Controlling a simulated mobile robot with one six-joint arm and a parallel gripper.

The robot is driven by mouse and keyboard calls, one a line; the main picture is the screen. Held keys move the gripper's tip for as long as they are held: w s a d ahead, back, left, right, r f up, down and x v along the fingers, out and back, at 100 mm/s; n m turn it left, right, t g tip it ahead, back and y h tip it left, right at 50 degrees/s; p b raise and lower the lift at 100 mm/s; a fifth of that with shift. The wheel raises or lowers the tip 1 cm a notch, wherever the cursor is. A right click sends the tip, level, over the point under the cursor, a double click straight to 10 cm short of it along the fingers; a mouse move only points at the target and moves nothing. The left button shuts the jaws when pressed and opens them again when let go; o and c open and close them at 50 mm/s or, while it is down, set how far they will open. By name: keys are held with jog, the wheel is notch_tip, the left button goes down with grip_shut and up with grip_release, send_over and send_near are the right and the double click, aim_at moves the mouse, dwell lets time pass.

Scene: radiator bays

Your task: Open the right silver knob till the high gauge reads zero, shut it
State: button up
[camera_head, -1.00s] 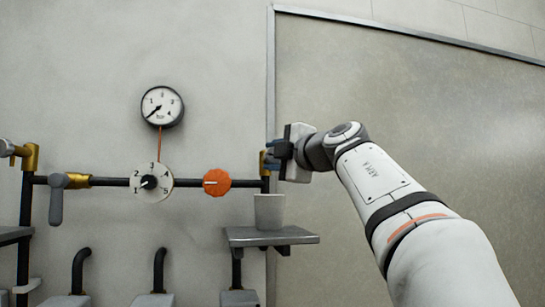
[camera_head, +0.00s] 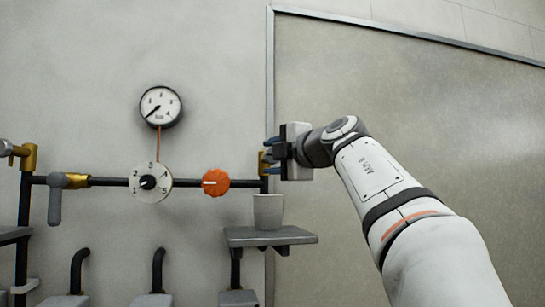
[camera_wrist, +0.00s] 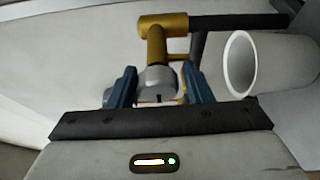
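The silver knob (camera_wrist: 158,82) shows in the wrist view below a brass elbow (camera_wrist: 163,28). The two blue fingers of my gripper (camera_wrist: 158,86) stand on either side of it. I cannot tell whether they press on the knob or leave a narrow gap. In the head view my gripper (camera_head: 268,156) is at the right end of the black pipe and hides the knob. The round gauge (camera_head: 161,106) above the pipe has its needle pointing to the lower left, at the low end of the scale, near zero.
A pale cup (camera_head: 268,211) stands on a grey shelf (camera_head: 270,237) just under my gripper. It also shows in the wrist view (camera_wrist: 268,65). An orange knob (camera_head: 216,182), a numbered dial (camera_head: 150,183) and a grey lever (camera_head: 55,205) sit farther left along the pipe.

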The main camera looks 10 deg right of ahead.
jog(key=shift+o, duration=0.8)
jog(key=shift+r, duration=0.1)
jog(key=b+v, duration=0.2)
jog(key=v, duration=0.6)
